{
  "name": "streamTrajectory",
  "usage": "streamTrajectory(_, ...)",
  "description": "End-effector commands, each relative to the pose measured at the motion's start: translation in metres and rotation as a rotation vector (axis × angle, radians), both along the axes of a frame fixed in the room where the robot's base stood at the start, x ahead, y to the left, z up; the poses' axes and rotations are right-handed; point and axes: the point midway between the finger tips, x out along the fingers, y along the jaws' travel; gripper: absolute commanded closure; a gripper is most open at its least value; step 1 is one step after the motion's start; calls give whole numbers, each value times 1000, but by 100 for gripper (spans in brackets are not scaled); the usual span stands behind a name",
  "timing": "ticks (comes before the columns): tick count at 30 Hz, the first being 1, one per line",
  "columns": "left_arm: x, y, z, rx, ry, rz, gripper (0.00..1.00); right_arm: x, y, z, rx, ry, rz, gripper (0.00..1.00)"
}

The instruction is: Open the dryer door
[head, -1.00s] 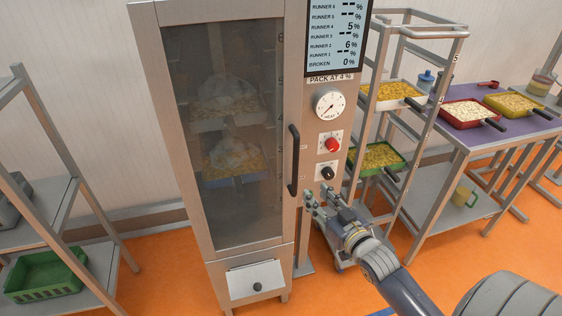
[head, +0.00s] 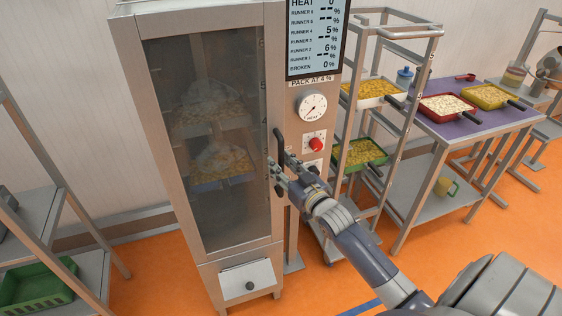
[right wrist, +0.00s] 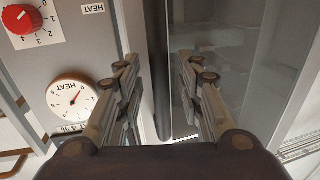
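The dryer (head: 215,268) has a tall glass door (head: 205,140), which is closed. Its dark vertical handle (head: 279,148) is on the door's right edge; the lower part is hidden by my gripper. My right gripper (head: 281,172) is at the handle's lower part with its fingers spread. In the right wrist view the dark handle (right wrist: 157,70) runs between my two fingers (right wrist: 158,85), with a gap visible on both sides. No grip on it shows. My left gripper is not in view.
A control panel with a red knob (head: 316,144) and a dial (head: 311,107) is right of the handle. A rack with trays (head: 368,90) and a purple-topped table (head: 480,115) stand to the right. A shelf with a green crate (head: 35,284) is at left. Orange floor is clear in front.

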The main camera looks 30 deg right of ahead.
Motion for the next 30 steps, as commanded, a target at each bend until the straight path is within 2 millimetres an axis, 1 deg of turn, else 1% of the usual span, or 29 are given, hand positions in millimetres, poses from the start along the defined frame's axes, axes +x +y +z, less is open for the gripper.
streamTrajectory(4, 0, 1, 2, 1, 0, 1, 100, 7, 0, 1, -1, 0, 0, 66)
streamTrajectory(12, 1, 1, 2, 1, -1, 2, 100, 8, 0, 0, -1, 0, 0, 66)
streamTrajectory(13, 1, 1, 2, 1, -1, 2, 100, 8, 0, 0, -1, 0, 0, 68)
streamTrajectory(14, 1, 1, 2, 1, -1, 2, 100, 8, 0, 0, -1, 0, 0, 75)
streamTrajectory(15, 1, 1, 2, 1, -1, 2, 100, 8, 0, 0, -1, 0, 0, 84)
streamTrajectory(17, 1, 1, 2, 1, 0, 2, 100, 8, 0, 0, -1, 0, 0, 97)
streamTrajectory(18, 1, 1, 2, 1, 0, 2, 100, 8, 0, 0, -1, 0, 0, 100)
streamTrajectory(25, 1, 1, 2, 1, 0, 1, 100, 9, 1, 0, -1, 0, 0, 100)
streamTrajectory(30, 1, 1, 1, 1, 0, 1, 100, 13, 10, 0, 1, 0, -4, 100)
